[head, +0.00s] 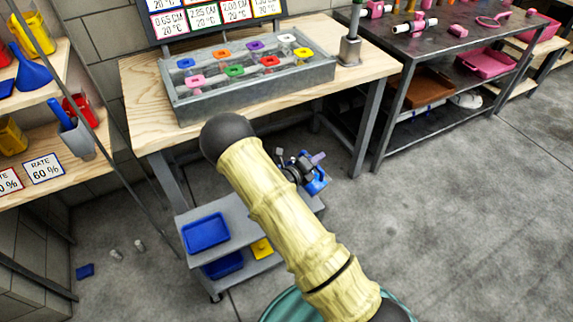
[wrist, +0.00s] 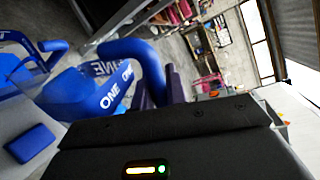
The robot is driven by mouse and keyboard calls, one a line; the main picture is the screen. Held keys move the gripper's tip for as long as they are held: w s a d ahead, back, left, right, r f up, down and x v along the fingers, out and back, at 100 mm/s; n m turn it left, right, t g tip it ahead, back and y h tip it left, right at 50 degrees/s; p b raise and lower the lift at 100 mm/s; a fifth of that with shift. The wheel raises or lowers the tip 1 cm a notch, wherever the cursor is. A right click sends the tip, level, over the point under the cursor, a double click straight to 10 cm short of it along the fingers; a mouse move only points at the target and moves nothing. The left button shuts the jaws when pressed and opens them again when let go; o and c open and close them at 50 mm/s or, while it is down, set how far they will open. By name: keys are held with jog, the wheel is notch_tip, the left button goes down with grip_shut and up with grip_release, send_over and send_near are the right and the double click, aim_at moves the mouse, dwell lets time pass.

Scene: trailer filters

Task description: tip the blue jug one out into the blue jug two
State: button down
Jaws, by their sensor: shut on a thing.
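The blue jug one (wrist: 92,98) fills the left middle of the wrist view, with "ONE" printed in white on its side. My gripper (wrist: 160,88) is shut on its thick blue handle. In the head view, my gripper (head: 303,168) is mostly behind my arm, above the grey cart, and a small part of the jug (head: 316,185) shows there. Another blue vessel with a handle (wrist: 53,45) and a clear wall stands beyond jug one at the left; it may be the blue jug two, but no label on it is readable. The contents of both are hidden.
A grey cart (head: 190,216) carries a blue tray (head: 205,232); its lower shelf holds a blue tray and a yellow item (head: 262,248). A wooden bench (head: 142,100) with a metal box stands behind. Shelves (head: 30,185) line the left. Floor at right is clear.

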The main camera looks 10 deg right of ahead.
jog(key=shift+w+r, duration=0.15)
jog(key=shift+r, duration=0.1)
jog(key=shift+w+a+p, duration=0.2)
jog(key=shift+w+p, duration=0.05)
jog(key=shift+p, duration=0.1)
jog(key=shift+w+a+r+n+g+p, duration=0.15)
jog(key=shift+w+a+r+n+p, duration=0.2)
jog(key=shift+w+p, duration=0.2)
jog(key=shift+w+a+r+n+g+p, duration=0.2)
jog(key=shift+w+a+n+p, duration=0.15)
jog(key=shift+w+n+p, duration=0.15)
dwell(0.4)
jog(key=shift+w+a+r+n+h+p, duration=0.3)
jog(key=shift+w+a+r+n+p, duration=0.25)
jog(key=shift+p, duration=0.5)
dwell(0.5)
jog(key=shift+w+a+r+n+g+p, duration=0.2)
jog(key=shift+w+n+p, duration=0.1)
jog(key=shift+w+n, duration=0.15)
jog(key=shift+w+a+r+n+g+p, duration=0.1)
jog(key=shift+w+a+n+g+p, duration=0.1)
jog(key=shift+w+n+p, duration=0.15)
jog(key=shift+w+a+r+n, duration=0.25)
jog(key=shift+w+a+n, duration=0.2)
jog(key=shift+w+n, duration=0.3)
jog(key=shift+w+a, duration=0.1)
jog(key=shift+w, duration=0.1)
jog(key=shift+w+a+n+g+h, duration=0.2)
jog(key=shift+w+n+g+h, duration=0.05)
jog(key=shift+h, duration=0.05)
